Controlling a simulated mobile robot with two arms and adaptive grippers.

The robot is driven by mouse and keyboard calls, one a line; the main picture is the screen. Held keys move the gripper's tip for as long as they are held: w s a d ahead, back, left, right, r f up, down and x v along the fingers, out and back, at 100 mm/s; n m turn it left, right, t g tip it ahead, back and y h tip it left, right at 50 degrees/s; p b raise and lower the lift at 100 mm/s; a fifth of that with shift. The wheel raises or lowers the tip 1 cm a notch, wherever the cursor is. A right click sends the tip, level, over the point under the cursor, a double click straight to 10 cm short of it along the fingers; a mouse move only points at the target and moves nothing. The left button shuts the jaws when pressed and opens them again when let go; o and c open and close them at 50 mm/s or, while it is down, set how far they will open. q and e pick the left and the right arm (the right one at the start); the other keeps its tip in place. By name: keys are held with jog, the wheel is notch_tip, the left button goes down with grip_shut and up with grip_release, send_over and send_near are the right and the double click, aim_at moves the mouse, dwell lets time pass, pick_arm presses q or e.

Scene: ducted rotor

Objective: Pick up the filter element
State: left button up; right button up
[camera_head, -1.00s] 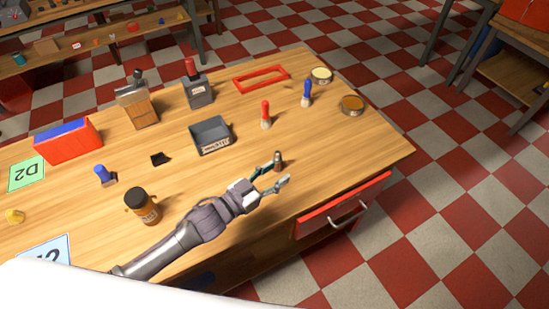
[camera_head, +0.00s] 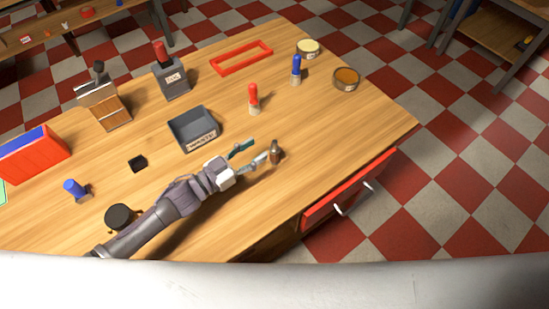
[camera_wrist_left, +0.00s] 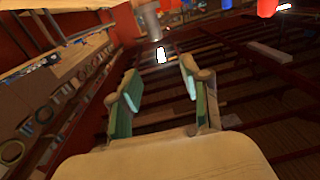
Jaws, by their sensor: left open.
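A small brown-grey cylinder (camera_head: 276,151), which looks like the filter element, stands upright on the wooden table in the head view. My left gripper (camera_head: 255,149) is open and empty just left of it, with the lower finger's tip close to the cylinder. I cannot tell whether they touch. In the left wrist view the open fingers of my left gripper (camera_wrist_left: 162,72) have nothing between them. A grey cylinder (camera_wrist_left: 150,20) shows beyond the tips at the top. My right gripper is not in view.
A grey tray (camera_head: 195,129), a red-handled tool (camera_head: 254,99), a blue-handled tool (camera_head: 296,70) and a round tin (camera_head: 346,79) stand further back. A black-lidded jar (camera_head: 121,217) is beside my left arm. A red drawer (camera_head: 350,190) juts out at the front right. The table right of the cylinder is clear.

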aim_at(275, 142)
pick_arm(q)
notch_tip(275, 142, down, 4)
jog(key=shift+w+a+r+b, duration=0.1)
jog(key=shift+w+b, duration=0.05)
jog(key=shift+b, duration=0.95)
jog(key=shift+w+d+r, duration=0.45)
jog(key=shift+d, duration=0.25)
jog(key=b+x, duration=0.1)
jog(key=x, duration=0.4)
jog(key=shift+w+d+b, duration=0.25)
jog(key=shift+b, duration=0.05)
grip_shut()
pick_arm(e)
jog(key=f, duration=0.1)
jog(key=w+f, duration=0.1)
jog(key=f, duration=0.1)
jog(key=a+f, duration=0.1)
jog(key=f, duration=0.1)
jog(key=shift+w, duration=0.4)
